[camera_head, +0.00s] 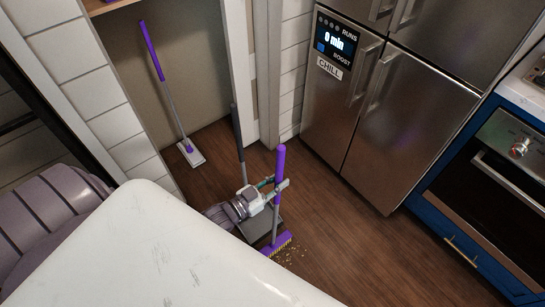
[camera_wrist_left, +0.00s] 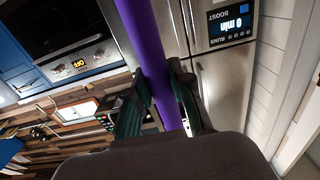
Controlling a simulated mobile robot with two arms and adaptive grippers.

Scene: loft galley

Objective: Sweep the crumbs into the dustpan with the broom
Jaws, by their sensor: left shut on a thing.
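The broom stands nearly upright on the floor, with a purple handle (camera_head: 279,162) and a purple head with yellow bristles (camera_head: 277,245). My left gripper (camera_head: 274,188) is shut on the broom handle. In the left wrist view the handle (camera_wrist_left: 140,40) passes between the two dark fingers (camera_wrist_left: 160,105). The grey dustpan (camera_head: 262,224) lies on the floor just behind the broom, its dark long handle (camera_head: 238,132) standing up; my gripper partly hides it. Yellow crumbs (camera_head: 292,252) lie on the floor by the right side of the bristles. My right gripper is not in view.
A flat mop (camera_head: 190,153) with a purple handle leans in the open closet at the back left. A steel fridge (camera_head: 400,120) stands at the back, and a blue cabinet with an oven (camera_head: 500,185) at the right. Wooden floor (camera_head: 385,255) between is clear.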

